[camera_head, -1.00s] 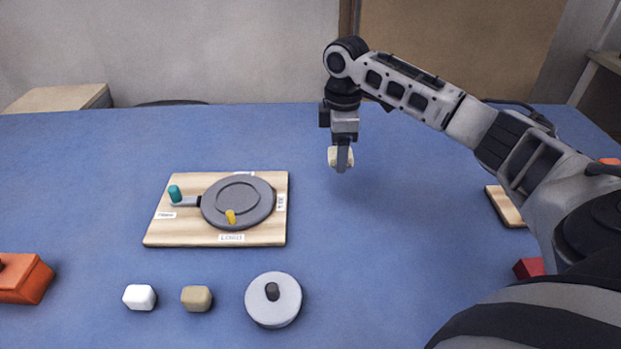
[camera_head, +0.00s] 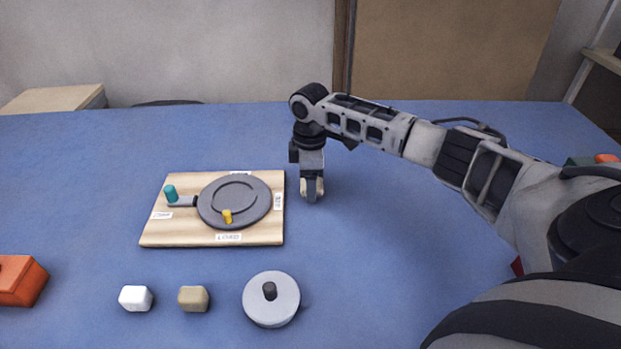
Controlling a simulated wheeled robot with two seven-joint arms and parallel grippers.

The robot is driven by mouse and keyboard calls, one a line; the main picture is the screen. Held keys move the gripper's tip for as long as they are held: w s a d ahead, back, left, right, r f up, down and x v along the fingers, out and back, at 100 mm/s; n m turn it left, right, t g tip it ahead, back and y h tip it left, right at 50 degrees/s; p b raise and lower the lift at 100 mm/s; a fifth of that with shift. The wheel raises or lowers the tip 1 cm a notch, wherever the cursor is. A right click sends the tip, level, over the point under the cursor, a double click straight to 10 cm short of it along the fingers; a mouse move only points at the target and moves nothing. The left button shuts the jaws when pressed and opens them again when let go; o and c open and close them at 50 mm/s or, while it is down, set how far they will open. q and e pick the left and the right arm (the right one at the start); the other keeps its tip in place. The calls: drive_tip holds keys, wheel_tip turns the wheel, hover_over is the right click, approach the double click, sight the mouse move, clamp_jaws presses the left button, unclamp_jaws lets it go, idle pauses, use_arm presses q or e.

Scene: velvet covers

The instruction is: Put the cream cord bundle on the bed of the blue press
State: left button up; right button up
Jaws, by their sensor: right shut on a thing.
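My right gripper (camera_head: 312,194) is shut on a small cream piece (camera_head: 305,187), which looks like the cream cord bundle; the finger hides much of it. It is just right of a wooden board (camera_head: 155,235), over or near the blue tabletop; the exact height is hard to tell. On the board is a dark grey round plate (camera_head: 234,198) with a teal-knobbed lever (camera_head: 170,193) at its left and a yellow peg (camera_head: 227,216) at its front. No clearly blue press shows. My left gripper is not in view.
In front of the board are a white block (camera_head: 136,298), a tan block (camera_head: 193,299) and a light grey disc with a dark knob (camera_head: 271,300). An orange block (camera_head: 20,281) is at far left. The blue tabletop (camera_head: 375,250) is clear right of the board.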

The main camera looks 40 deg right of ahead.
drive_tip(key=shift+f, duration=0.1)
drive_tip(key=o, duration=0.9)
drive_tip(key=shift+o, duration=0.2)
